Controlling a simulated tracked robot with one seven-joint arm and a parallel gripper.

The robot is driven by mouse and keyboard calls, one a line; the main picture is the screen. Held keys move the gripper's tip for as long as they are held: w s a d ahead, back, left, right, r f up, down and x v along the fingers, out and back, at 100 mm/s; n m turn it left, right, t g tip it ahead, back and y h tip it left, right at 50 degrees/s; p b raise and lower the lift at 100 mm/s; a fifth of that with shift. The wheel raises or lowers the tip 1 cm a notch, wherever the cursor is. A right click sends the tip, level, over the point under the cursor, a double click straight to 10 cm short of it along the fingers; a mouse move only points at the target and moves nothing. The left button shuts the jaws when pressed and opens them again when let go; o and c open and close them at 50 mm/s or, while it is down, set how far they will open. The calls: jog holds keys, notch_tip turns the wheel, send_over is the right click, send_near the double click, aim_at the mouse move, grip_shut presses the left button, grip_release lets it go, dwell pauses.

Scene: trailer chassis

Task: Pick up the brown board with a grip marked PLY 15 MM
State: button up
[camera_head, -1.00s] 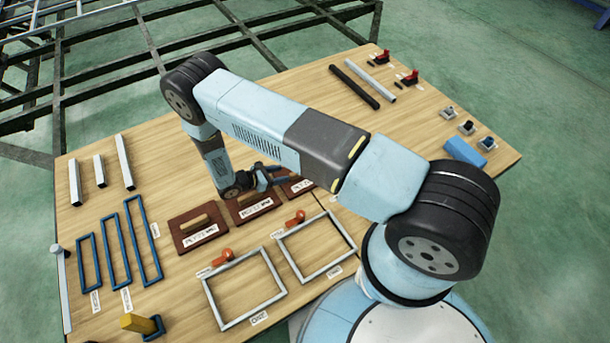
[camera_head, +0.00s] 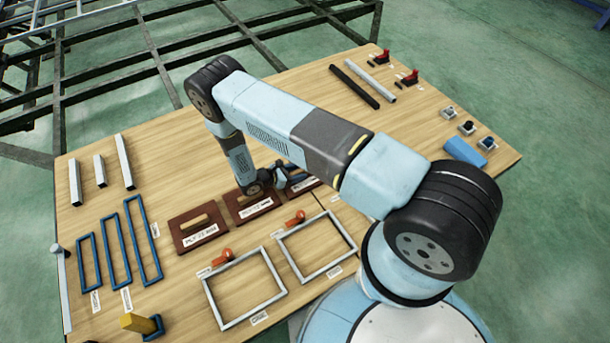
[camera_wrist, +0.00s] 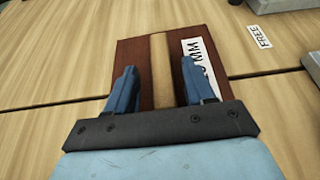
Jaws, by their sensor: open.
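Three brown boards with tan grips lie in a row on the table in the head view: the left board (camera_head: 186,240), the middle board (camera_head: 240,215) and the right board (camera_head: 311,182), partly hidden by my arm. The left label seems to start with PLY; the thickness figures are too small or covered to read surely. My gripper (camera_head: 284,178) is at the right board. In the wrist view my gripper (camera_wrist: 160,75) is open, with blue fingers on either side of the tan grip (camera_wrist: 160,62) of a brown board (camera_wrist: 133,52). Its white label (camera_wrist: 205,70) shows MM; the rest is partly hidden.
The wooden table (camera_head: 190,140) also holds blue frames (camera_head: 115,250), grey frames (camera_head: 245,290) with orange handles, metal tubes (camera_head: 125,163) and a black bar (camera_head: 354,86). A label FREE (camera_wrist: 259,36) lies right of the board in the wrist view.

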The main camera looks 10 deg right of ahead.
jog(key=shift+c, duration=0.4)
grip_shut()
jog(key=shift+r, duration=0.1)
